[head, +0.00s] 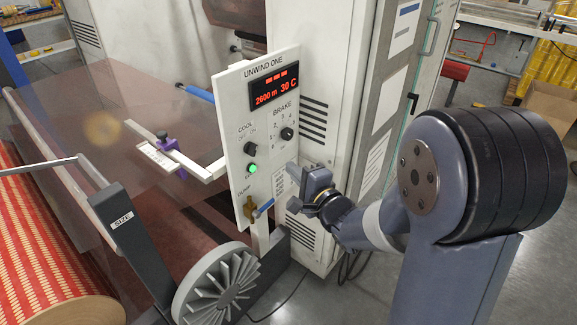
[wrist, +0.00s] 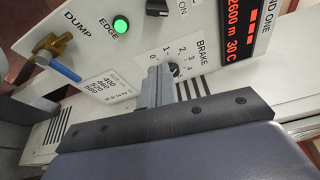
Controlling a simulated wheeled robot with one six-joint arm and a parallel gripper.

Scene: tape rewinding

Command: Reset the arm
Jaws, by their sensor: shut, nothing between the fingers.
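My gripper (head: 294,171) is shut and empty in front of the white control panel (head: 233,124) labelled UNWIND ONE, below and right of the BRAKE knob (head: 287,133). In the wrist view, my closed fingers (wrist: 158,82) point at the panel and partly cover the knob (wrist: 174,69) and its number scale. I cannot tell whether the fingertips touch the panel. My arm (head: 420,180) reaches in from the right.
A tall cabinet (head: 345,100) stands close behind. A red-and-cream roll (head: 40,250) lies at left.

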